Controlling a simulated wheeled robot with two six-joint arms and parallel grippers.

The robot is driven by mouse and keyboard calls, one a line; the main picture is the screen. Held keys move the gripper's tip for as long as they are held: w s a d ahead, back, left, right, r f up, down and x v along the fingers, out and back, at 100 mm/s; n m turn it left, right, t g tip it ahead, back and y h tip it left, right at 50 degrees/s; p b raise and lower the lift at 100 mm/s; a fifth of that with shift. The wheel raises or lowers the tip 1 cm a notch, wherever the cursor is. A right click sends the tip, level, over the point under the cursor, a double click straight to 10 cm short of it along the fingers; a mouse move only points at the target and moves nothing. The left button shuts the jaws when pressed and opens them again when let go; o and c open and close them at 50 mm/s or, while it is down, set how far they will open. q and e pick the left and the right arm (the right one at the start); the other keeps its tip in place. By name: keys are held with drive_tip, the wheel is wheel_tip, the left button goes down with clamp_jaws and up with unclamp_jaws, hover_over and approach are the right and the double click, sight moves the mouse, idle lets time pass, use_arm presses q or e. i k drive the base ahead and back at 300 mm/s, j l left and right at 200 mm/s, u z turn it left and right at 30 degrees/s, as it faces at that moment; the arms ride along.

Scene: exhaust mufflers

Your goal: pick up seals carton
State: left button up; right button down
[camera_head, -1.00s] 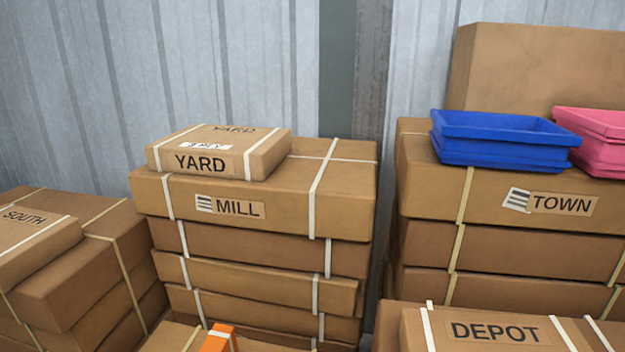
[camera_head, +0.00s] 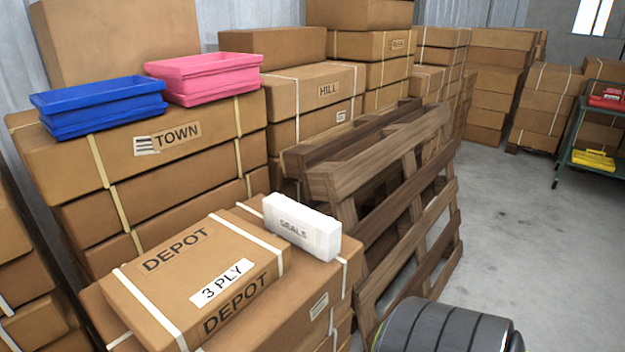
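The seals carton (camera_head: 302,227) is a small white box with "SEALS" printed on its side. It lies on top of a strapped brown carton stack (camera_head: 325,285) in the lower middle of the head view. A flat brown "DEPOT" carton (camera_head: 195,272) marked "3 PLY" lies just left of it on the same stack. Neither of my grippers is in the view.
Wooden pallets (camera_head: 385,180) lean upright just right and behind the seals carton. A dark ribbed cylinder (camera_head: 440,328) is at the lower right. Blue trays (camera_head: 98,106) and pink trays (camera_head: 204,78) sit on the "TOWN" stack. Grey floor (camera_head: 520,235) is open at right.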

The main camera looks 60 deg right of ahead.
sight(318, 233)
drive_tip(key=z, duration=1.75)
drive_tip(key=i+l+u, duration=0.1)
drive_tip(key=u, duration=0.3)
drive_tip(key=l+u, duration=0.3)
drive_tip(key=u, duration=0.15)
drive_tip(key=i+l+u, duration=0.1)
drive_tip(key=l+u, duration=0.15)
drive_tip(key=u, duration=0.15)
drive_tip(key=l+u, duration=0.25)
drive_tip(key=u, duration=0.2)
